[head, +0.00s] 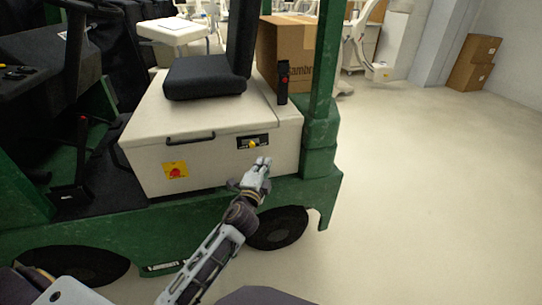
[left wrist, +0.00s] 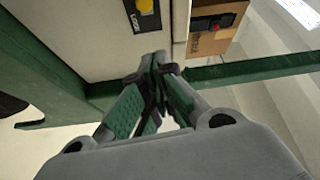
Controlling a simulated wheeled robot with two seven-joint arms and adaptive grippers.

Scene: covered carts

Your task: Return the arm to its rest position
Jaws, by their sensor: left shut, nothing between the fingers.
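My left arm reaches up from the bottom of the head view. Its gripper (head: 262,164) is in front of the white side panel of a green cart (head: 150,222), just below a yellow knob (head: 253,144) on a black plate. In the left wrist view the two fingertips (left wrist: 158,60) meet with nothing between them, and the yellow knob (left wrist: 145,6) shows above them. I cannot tell whether the fingertips touch the panel. My right gripper is not in view.
The cart has a black seat (head: 205,77), a black handle (head: 190,137), a red button on a yellow plate (head: 175,170) and a green post (head: 322,80). A cardboard box (head: 287,50) stands behind the seat. The floor (head: 430,190) to the right is clear.

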